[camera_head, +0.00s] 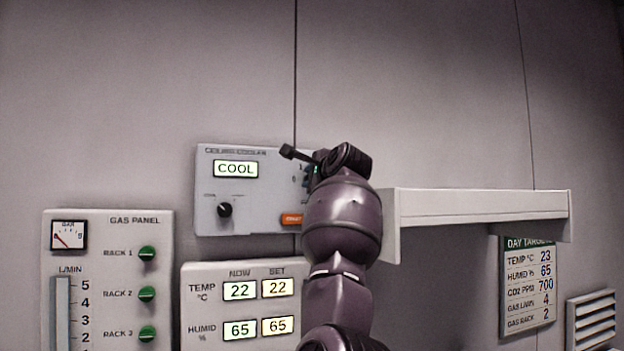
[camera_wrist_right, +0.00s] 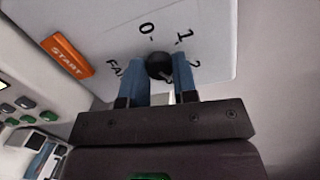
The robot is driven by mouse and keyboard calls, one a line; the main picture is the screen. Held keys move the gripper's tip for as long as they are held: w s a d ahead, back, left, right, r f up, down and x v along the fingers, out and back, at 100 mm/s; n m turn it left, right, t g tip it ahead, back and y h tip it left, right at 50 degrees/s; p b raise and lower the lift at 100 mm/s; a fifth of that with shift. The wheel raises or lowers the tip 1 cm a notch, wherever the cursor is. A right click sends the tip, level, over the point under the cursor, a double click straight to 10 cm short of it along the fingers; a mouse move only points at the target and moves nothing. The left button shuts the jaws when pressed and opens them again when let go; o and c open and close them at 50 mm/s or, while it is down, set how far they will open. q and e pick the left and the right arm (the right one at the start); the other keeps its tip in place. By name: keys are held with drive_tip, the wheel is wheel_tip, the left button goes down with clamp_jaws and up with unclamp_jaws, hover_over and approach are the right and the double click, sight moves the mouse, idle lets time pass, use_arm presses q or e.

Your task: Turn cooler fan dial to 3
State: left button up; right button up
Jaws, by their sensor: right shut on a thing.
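The ceiling cooler panel (camera_head: 255,210) hangs on the wall, with a lit COOL display (camera_head: 236,169) and a black knob (camera_head: 224,210) at its left. The black fan dial (camera_wrist_right: 158,65) shows in the right wrist view, beside printed marks 0 and 1 and the partly covered word FAN. My right gripper (camera_wrist_right: 160,72) is shut on the dial, one blue finger on each side of it. The dial's pointer and the higher numbers cannot be made out. In the head view my right arm hides the dial. My left gripper is not in view.
An orange START button (camera_wrist_right: 67,54) sits on the cooler panel near the dial. Below are the temperature and humidity panel (camera_head: 210,304) and the gas panel (camera_head: 110,240). A white shelf (camera_head: 480,204) juts out right of my arm.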

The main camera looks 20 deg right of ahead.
drive_tip(key=m, duration=0.6)
drive_tip(key=shift+f+t, duration=0.1)
drive_tip(key=shift+t, duration=0.3)
drive_tip(key=shift+m, duration=0.3)
drive_tip(key=o, duration=0.9)
drive_tip(key=shift+s, duration=0.1)
use_arm(q)
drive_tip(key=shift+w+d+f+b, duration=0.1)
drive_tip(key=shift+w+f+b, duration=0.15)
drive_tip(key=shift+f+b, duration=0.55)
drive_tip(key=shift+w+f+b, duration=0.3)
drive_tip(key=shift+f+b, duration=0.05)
drive_tip(key=shift+b, duration=0.7)
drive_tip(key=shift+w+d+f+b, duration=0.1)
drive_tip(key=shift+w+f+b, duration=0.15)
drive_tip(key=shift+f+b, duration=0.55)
use_arm(e)
drive_tip(key=shift+s+d, duration=0.3)
drive_tip(key=shift+s, duration=1.45)
drive_tip(key=shift+s+d, duration=0.25)
drive_tip(key=shift+s, duration=1.5)
drive_tip(key=shift+s+d, duration=0.3)
drive_tip(key=shift+s, duration=1.45)
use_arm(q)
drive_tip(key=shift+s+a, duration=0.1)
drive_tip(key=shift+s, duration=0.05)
